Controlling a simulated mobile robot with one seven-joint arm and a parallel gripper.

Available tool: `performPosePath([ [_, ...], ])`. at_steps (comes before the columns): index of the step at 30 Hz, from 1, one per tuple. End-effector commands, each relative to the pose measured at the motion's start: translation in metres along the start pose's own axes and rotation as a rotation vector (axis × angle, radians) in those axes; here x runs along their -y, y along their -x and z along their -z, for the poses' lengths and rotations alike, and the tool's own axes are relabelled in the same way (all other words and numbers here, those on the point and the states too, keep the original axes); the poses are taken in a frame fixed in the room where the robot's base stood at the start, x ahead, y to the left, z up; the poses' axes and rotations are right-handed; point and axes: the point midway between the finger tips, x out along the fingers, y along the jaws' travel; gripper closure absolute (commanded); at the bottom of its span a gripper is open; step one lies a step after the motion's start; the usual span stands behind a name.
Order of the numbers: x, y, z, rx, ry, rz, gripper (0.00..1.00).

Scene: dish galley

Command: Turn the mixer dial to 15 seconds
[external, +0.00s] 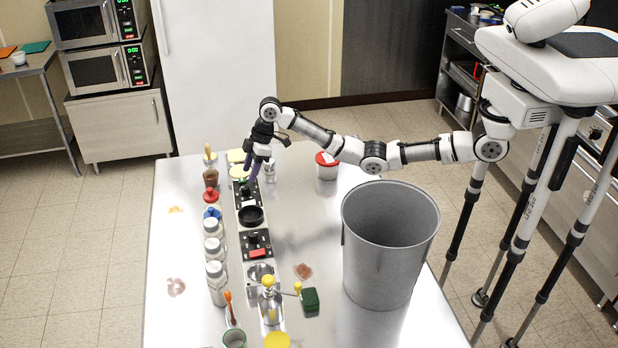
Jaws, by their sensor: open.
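A row of small devices runs along the steel table. A black panel with a dark knob and a green spot (246,192) is at its far end. A second black panel with a dark knob and a red part (257,244) is nearer the camera. I cannot tell for sure which carries the mixer dial, and no dial marks or seconds are legible. My gripper (255,175) is open with purple fingers pointing down, just over the far panel. It partly covers that panel, and I cannot tell whether it touches the knob.
A black round bowl (251,216) sits between the panels. Bottles with white caps (214,252) and red and blue tops line the left side. A large grey bin (388,255) stands at right. A red-lidded tub (327,167) is behind it. The table's left strip is mostly clear.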

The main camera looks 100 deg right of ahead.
Motion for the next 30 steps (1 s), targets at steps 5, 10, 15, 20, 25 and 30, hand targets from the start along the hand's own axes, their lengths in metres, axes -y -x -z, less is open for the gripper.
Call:
performPosePath([
  [5, -0.001, 0.040, 0.000, -0.004, -0.001, -0.002, 0.51],
  [10, 0.000, 0.069, 0.000, -0.003, 0.000, -0.001, 0.51],
  [15, 0.000, 0.082, 0.000, -0.001, -0.001, 0.000, 0.51],
  [20, 0.000, 0.084, 0.000, 0.000, -0.001, 0.001, 0.51],
  [25, 0.000, 0.084, 0.000, 0.000, -0.001, 0.000, 0.51],
  [30, -0.033, 0.093, -0.007, -0.062, -0.067, -0.019, 0.51],
])
